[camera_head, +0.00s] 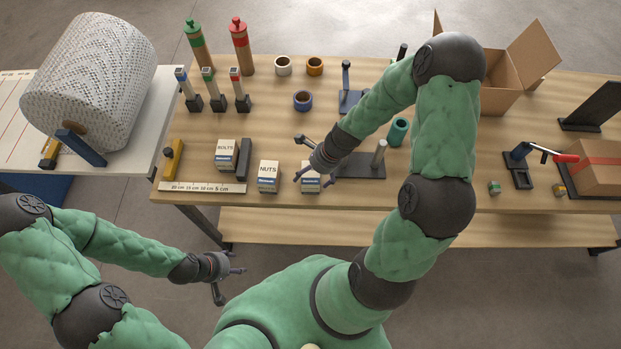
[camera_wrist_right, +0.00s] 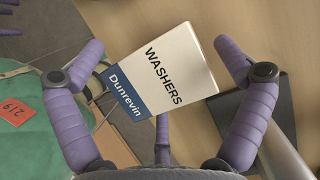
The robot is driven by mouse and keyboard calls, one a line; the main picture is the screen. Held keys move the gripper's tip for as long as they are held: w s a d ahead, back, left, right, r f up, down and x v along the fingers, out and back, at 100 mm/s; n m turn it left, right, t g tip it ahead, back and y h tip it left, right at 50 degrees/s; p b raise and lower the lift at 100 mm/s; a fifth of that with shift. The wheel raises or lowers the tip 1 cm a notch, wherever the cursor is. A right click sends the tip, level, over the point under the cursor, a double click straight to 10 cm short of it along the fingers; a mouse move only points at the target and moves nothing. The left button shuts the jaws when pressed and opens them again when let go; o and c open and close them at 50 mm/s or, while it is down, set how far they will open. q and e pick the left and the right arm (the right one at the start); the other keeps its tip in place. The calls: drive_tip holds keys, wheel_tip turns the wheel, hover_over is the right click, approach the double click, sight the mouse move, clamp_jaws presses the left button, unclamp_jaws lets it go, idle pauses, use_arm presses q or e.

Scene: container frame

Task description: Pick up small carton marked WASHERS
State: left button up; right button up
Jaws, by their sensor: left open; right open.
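The small WASHERS carton (camera_wrist_right: 162,75), white with a blue Dunrevin band, lies between the open fingers of my right gripper (camera_wrist_right: 160,70) in the wrist view. In the head view the carton (camera_head: 311,184) stands near the table's front edge, partly hidden under my right gripper (camera_head: 314,182). The fingers are on either side of it, and I cannot tell whether they touch it. My left gripper (camera_head: 240,263) is open and empty, low in front of the table, away from the cartons.
A NUTS carton (camera_head: 268,178) stands just left of the WASHERS carton, and a BOLTS carton (camera_head: 226,154) further left. A dark stand with a post (camera_head: 362,165) is close on the right. The ruler strip (camera_head: 200,187) lies at the front left edge.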

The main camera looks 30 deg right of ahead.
drive_tip(key=shift+a+f, duration=0.2)
drive_tip(key=shift+f, duration=0.3)
drive_tip(key=shift+c, duration=0.8)
drive_tip(key=c, duration=1.1)
drive_tip(key=shift+r, duration=0.1)
drive_tip(key=shift+c, duration=0.2)
